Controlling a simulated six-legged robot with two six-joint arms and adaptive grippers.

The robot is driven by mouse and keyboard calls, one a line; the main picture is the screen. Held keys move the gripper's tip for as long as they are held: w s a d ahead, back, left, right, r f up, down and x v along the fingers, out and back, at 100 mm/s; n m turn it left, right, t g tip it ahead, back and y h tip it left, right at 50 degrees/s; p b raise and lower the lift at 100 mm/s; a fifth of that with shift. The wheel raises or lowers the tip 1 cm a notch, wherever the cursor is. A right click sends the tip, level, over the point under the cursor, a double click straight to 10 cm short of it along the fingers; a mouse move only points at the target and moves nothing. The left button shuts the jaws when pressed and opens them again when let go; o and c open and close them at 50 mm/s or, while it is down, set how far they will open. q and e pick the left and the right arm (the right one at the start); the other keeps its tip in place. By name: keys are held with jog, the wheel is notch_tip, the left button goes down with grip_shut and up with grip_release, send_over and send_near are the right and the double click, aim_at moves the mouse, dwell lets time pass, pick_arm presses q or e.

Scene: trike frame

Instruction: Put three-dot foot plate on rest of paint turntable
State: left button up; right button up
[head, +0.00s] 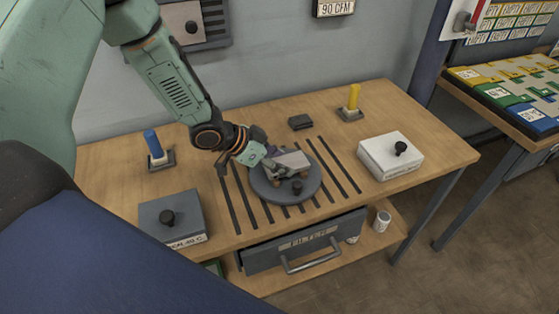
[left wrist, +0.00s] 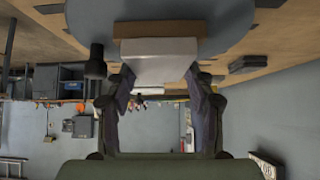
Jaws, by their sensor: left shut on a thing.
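A pale grey plate (head: 291,160) is over the round grey paint turntable (head: 263,192) in the head view. My left gripper (head: 272,160) is shut on this plate from the left. In the left wrist view the plate (left wrist: 160,62) sits between the two fingers (left wrist: 160,82). A brown rest block (left wrist: 157,48) lies just beyond it, and the turntable's disc (left wrist: 225,25) fills the top. I cannot tell whether the plate touches the rest. Its dots do not show. The turntable's black knob (head: 297,187) is at its front. My right gripper is not in view.
The wooden bench (head: 110,190) has dark slots around the turntable. A grey box (head: 172,215) and a white box (head: 390,156), both knobbed, stand left and right. A blue peg (head: 153,143), yellow peg (head: 354,97) and small dark block (head: 301,122) are behind. A drawer (head: 300,245) is below.

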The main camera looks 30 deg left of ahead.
pick_arm(q)
jog(key=shift+f, duration=0.1)
jog(key=o, duration=1.2)
jog(key=shift+c, duration=0.2)
jog(key=o, duration=0.3)
jog(key=shift+a, duration=0.15)
jog(key=shift+o, duration=0.4)
